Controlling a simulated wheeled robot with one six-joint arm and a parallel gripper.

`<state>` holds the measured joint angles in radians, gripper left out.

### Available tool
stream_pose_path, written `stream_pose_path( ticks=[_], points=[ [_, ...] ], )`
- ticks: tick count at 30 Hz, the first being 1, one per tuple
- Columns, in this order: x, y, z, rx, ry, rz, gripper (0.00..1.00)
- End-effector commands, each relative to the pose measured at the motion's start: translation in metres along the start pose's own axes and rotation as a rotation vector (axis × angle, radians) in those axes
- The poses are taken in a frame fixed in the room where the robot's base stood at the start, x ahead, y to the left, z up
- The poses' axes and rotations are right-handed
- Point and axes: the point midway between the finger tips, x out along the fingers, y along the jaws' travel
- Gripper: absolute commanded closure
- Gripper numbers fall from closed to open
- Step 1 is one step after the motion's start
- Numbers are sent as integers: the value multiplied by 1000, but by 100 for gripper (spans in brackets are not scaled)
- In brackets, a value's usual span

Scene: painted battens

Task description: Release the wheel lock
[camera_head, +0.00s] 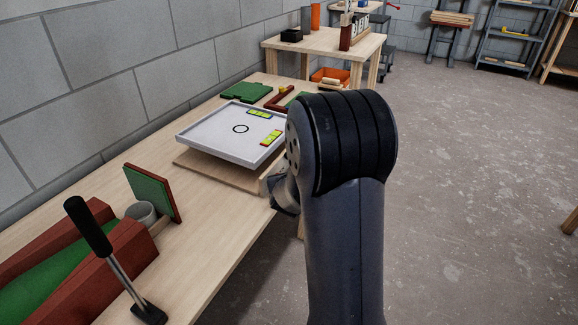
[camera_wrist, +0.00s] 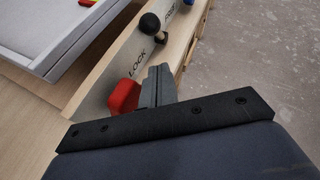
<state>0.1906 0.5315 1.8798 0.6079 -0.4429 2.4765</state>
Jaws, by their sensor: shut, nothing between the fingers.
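A black ball knob (camera_wrist: 150,22) stands out from the panel just above that word. A red knob or block (camera_wrist: 124,97) sits lower on the panel, just left of my fingers. My gripper (camera_wrist: 158,72) is shut and empty, close in front of the panel, beside the red piece. I cannot tell whether it touches it. In the head view my arm hides the panel and the fingers.
A white tilted tray (camera_head: 205,138) with a black ring mark and yellow-green pieces is on the bench (camera_head: 212,215). A black-handled tool (camera_head: 88,228) and red-edged green pieces stand nearer. A second table (camera_head: 325,42) stands behind. Concrete floor (camera_head: 470,180) at right is clear.

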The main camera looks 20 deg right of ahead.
Motion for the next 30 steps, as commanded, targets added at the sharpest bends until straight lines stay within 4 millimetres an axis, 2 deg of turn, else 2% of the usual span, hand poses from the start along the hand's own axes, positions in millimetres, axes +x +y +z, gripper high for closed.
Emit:
stream_pose_path(
  ticks=[1, 7, 30],
  points=[
    [4, -1, 11, 1, -3, 0, 100],
    [19, 0, 25, 1, -2, 0, 100],
    [23, -2, 32, 13, 28, 11, 100]
  ],
)
